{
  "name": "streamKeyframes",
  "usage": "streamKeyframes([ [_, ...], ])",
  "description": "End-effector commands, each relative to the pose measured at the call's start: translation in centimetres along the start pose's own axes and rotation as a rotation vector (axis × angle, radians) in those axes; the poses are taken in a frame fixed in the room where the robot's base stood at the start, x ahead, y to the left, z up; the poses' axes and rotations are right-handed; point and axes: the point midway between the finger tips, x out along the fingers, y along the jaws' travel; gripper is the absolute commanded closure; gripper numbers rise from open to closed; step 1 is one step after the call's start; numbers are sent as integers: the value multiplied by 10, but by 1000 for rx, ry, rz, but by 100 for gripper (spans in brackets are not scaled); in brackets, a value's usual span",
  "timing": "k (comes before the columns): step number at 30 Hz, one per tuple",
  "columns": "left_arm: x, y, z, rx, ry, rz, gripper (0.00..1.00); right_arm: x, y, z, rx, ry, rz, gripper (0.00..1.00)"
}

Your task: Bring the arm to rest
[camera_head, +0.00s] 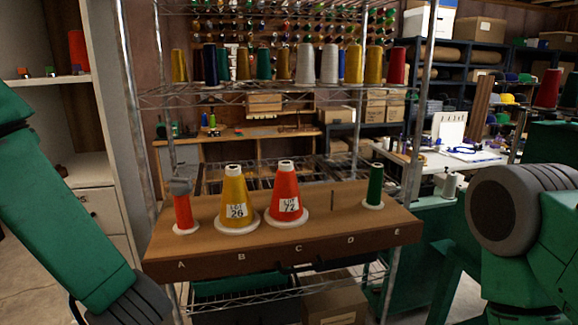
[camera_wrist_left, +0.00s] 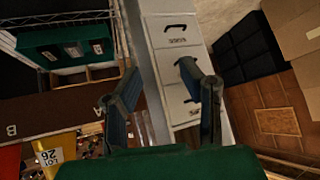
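My left arm (camera_head: 62,200) reaches down the left side of the head view, and its fingers are out of that picture. In the left wrist view my left gripper (camera_wrist_left: 163,92) has its two fingers apart with nothing between them. My right arm (camera_head: 545,240) is at the right edge, and its gripper does not show. A lettered wooden board (camera_head: 270,260) holds a slim red spool (camera_head: 183,213) by A with a grey piece at its top. A yellow cone (camera_head: 236,190) stands by B, an orange-red cone (camera_head: 286,185) by C and a green spool (camera_head: 375,185) toward E.
A wire rack (camera_head: 137,125) frames the board, with more cones on its upper shelf. A white cabinet (camera_head: 95,200) stands left, close to my left arm. Its drawers show in the left wrist view (camera_wrist_left: 170,33). A work table (camera_head: 450,160) stands at the back right.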

Motion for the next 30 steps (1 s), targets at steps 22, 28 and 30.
streamKeyframes([
  [22,90,-118,365,617,-649,361,66,82,-1,4,0,0,0,60],
  [28,89,-118,364,618,-650,362,66,81,-1,4,0,0,0,60],
  [30,89,-118,364,617,-649,363,66,81,-1,4,0,0,0,60],
])
